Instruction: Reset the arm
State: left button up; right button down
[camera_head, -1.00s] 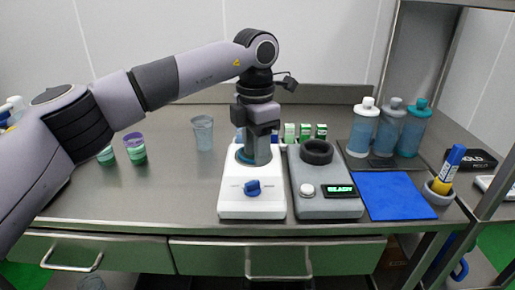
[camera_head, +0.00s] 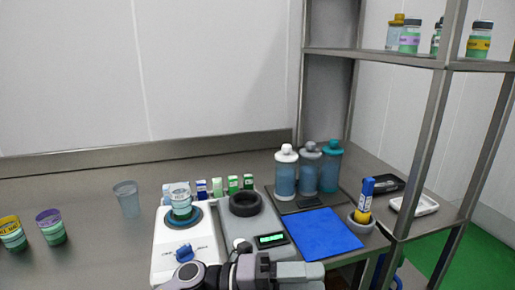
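Part of an arm, apparently my left one, shows at the bottom middle edge. Its gripper (camera_head: 300,280) seems to be the grey part at its right end, in front of the devices, cut off by the frame. I cannot tell whether it is open or shut. My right gripper is not in view. A clear cup with green contents (camera_head: 180,203) stands on the round plate of the white device with a blue knob (camera_head: 172,250), apart from the arm. Beside it is a grey device with a black ring and lit display (camera_head: 247,225).
Bottles (camera_head: 285,175) stand behind a blue mat (camera_head: 322,236) at right. A marker (camera_head: 366,195) stands in a round holder. A clear cup (camera_head: 127,200) and two green-filled cups (camera_head: 50,228) stand at left. A metal shelf (camera_head: 380,55) rises at right.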

pick_arm(q)
jog(key=w+a+f+n+t+y+p, duration=0.1)
jog(key=a+f+n+t+y, duration=0.55)
jog(key=n, duration=0.65)
jog(key=w+a+f+n+t+y+p, duration=0.1)
jog(key=a+f+n+t+y, duration=0.2)
jog(key=a+n+t, duration=0.7)
jog(key=s+a+f+n+g+y, duration=0.2)
jog(key=s+a+f+n+y, duration=0.2)
jog(key=s+a+f+n, duration=0.1)
jog(key=s+a+f+n+g+y+p, duration=0.1)
jog(key=s+a+f+n+y, duration=0.3)
jog(key=s+f, duration=0.6)
jog(key=a+f+n+g, duration=0.1)
jog(key=a+n, duration=0.1)
jog(key=n, duration=0.1)
jog(key=shift+a+n+g, duration=0.3)
jog(key=shift+g, duration=0.05)
